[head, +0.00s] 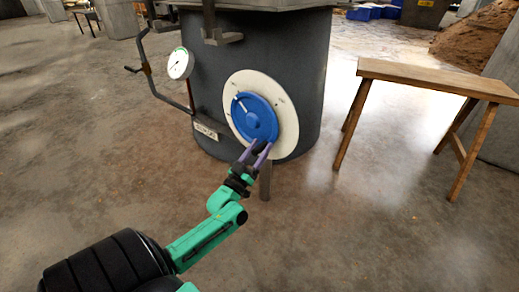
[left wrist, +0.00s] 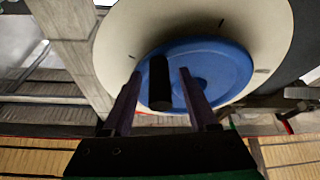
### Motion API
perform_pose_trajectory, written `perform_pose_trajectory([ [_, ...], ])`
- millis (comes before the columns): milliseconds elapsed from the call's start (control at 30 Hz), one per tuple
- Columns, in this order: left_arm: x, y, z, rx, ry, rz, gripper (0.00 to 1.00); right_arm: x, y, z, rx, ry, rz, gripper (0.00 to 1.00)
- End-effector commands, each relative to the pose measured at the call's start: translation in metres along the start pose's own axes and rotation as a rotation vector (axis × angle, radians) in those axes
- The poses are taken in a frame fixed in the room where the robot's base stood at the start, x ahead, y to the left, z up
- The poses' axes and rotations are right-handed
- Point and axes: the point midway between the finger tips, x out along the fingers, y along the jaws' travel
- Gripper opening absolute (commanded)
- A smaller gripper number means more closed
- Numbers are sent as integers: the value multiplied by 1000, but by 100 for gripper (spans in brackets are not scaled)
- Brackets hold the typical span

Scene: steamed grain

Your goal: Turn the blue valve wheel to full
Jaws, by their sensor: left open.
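The blue valve wheel (head: 256,116) is mounted on a round cream dial plate (head: 287,104) on the side of a dark grey tank. A white mark shows on the wheel's upper left in the head view. My left gripper (head: 262,147) is at the wheel's lower edge, with its purple fingers pointing at it. In the left wrist view the blue wheel (left wrist: 228,66) fills the middle, and a black handle (left wrist: 160,84) on it lies between the two open fingers (left wrist: 160,92), with gaps on both sides. My right gripper is not in view.
The grey tank (head: 305,55) carries a pressure gauge (head: 180,64) on a pipe at the left and a small label plate (head: 206,132). A wooden trestle bench (head: 430,79) stands to the right. The concrete floor in front is mostly clear.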

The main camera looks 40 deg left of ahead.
Motion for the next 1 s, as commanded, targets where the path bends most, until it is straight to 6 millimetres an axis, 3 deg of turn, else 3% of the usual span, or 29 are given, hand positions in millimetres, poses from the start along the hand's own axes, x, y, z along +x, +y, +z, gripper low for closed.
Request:
perform_pose_trajectory([
  [33,0,0,0,0,0,0,56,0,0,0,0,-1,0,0],
  [167,0,0,0,0,0,0,6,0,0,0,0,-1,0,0],
  [200,0,0,0,0,0,0,0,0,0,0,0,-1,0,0],
  [1000,-1,0,0,0,-1,0,0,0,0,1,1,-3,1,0],
])
